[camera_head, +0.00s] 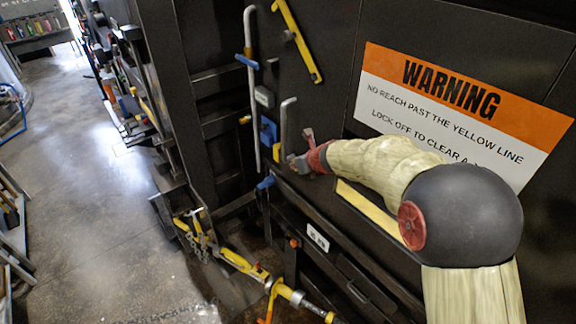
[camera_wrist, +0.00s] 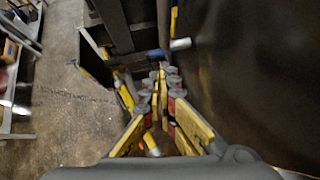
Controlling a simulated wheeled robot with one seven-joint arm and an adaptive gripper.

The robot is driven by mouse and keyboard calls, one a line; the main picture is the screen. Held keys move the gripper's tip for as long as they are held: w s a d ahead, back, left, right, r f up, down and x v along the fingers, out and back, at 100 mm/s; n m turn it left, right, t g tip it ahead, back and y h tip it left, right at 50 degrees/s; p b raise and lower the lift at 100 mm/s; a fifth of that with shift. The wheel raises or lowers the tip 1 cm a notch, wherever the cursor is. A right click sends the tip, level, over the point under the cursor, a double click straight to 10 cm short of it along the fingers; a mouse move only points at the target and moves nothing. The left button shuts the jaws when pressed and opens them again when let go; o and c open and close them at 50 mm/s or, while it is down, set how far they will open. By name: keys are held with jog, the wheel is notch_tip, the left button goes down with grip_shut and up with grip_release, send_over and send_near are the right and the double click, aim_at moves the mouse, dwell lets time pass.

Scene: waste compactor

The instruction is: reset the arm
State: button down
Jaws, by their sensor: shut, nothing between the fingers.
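My arm, in a cream sleeve with a dark round joint, reaches across the right half of the head view. Its end, with my gripper (camera_head: 299,162), is small there, close to the dark compactor front, and its fingers are hard to make out. In the wrist view my gripper (camera_wrist: 164,76) shows yellow fingers drawn together, shut and empty. Whether it touches the machine, I cannot tell.
The dark compactor (camera_head: 325,95) has a warning sign (camera_head: 455,100), a yellow bar (camera_head: 297,40) and a grey upright rail (camera_head: 251,110). A yellow latch bar (camera_head: 245,265) sticks out low down. Concrete floor (camera_head: 70,170) is open at the left.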

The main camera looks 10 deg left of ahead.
jog(key=v, duration=0.8)
jog(key=s+d+f+n+g+h+b, duration=0.1)
jog(key=s+d+f+n+g+b, duration=0.15)
jog(key=s+n, duration=0.65)
jog(key=s+d+f+n+g+b, duration=0.15)
jog(key=s+d+f+n, duration=0.25)
jog(key=s+n, duration=0.45)
jog(key=s+d+f+n+t+h+b, duration=0.1)
jog(key=s+d+f+n+h+b, duration=0.1)
jog(key=s+d+f+n+b, duration=0.3)
jog(key=s+d+f+n+t+h+b, duration=0.1)
jog(key=s+d+f+n+h+b, duration=0.2)
jog(key=s+d+b, duration=1.1)
jog(key=d+f+n+b, duration=0.2)
jog(key=d+f+b, duration=0.2)
jog(key=f, duration=0.1)
jog(key=shift+d+f+t, duration=0.25)
jog(key=shift+t, duration=0.05)
